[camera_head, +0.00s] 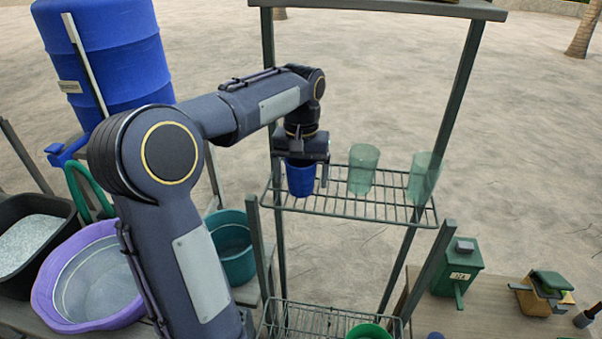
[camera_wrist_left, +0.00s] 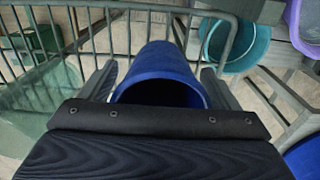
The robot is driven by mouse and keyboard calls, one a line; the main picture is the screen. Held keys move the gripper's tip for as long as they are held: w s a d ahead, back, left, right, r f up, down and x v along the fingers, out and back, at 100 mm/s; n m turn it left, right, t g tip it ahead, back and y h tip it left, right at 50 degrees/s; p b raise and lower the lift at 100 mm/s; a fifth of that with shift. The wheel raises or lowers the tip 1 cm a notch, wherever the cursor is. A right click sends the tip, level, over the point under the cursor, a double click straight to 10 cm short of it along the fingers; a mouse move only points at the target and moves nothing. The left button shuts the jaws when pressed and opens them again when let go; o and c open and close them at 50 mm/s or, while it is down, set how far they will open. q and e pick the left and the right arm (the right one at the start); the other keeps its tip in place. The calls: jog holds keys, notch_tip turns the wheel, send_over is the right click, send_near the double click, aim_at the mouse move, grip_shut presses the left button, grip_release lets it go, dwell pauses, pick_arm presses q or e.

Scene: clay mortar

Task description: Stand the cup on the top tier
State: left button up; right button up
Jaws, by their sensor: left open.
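The blue cup (camera_head: 300,180) stands upright at the left end of the wire top tier (camera_head: 350,206). It also shows in the left wrist view (camera_wrist_left: 162,68), between my two fingers. My left gripper (camera_head: 308,163) is open, with its fingers on either side of the cup; they also show in the wrist view (camera_wrist_left: 158,85). Whether a finger touches the cup I cannot tell. The gripper hides part of the cup's rim. My right gripper is not in view.
Two translucent green cups (camera_head: 363,168) (camera_head: 424,176) stand to the right on the same tier. A lower wire tier (camera_head: 300,320) holds a green vessel (camera_head: 369,331). Rack posts flank the tier. A purple basin (camera_head: 50,300) and blue barrel (camera_head: 110,60) are at the left.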

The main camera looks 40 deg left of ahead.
pick_arm(q)
notch_tip(320, 180, up, 8)
jog(key=shift+b, duration=0.3)
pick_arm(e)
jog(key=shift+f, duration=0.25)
pick_arm(q)
jog(key=shift+f, duration=0.15)
